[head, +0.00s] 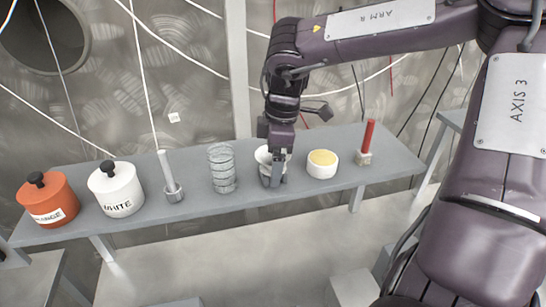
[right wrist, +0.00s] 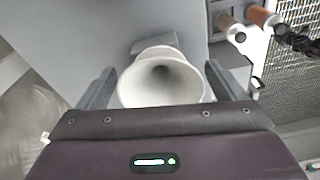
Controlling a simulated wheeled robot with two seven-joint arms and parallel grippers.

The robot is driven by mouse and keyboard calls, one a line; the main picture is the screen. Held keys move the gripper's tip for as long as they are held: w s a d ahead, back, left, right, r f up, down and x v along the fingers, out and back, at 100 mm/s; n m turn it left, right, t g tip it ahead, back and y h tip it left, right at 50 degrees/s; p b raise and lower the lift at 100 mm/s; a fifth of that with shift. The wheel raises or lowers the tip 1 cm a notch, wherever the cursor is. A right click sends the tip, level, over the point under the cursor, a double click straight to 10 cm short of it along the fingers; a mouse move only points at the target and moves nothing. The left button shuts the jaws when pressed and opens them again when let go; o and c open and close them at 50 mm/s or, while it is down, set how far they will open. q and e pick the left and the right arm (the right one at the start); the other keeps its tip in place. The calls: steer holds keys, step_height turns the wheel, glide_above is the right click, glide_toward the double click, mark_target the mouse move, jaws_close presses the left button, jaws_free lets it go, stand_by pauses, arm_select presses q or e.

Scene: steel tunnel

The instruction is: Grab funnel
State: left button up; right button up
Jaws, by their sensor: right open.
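The white funnel (head: 263,155) stands on the grey shelf, partly hidden behind my right gripper (head: 273,180) in the head view. In the right wrist view the funnel (right wrist: 160,82) shows its wide round mouth and dark hole. The fingers of my right gripper (right wrist: 158,75) are open, one on each side of the funnel, with a small gap visible on each side. My left gripper is in neither view.
On the grey shelf (head: 215,203), an orange pot (head: 48,203), a white pot (head: 117,192), a rod in a metal base (head: 170,180) and a wire coil (head: 222,170) stand left of the funnel. A white bowl with yellow contents (head: 322,168) and a red stick in a block (head: 367,145) stand right.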

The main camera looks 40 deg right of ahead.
steer(key=shift+f, duration=0.5)
steer(key=shift+a+r, duration=0.1)
steer(key=c, duration=1)
steer(key=shift+o, duration=0.2)
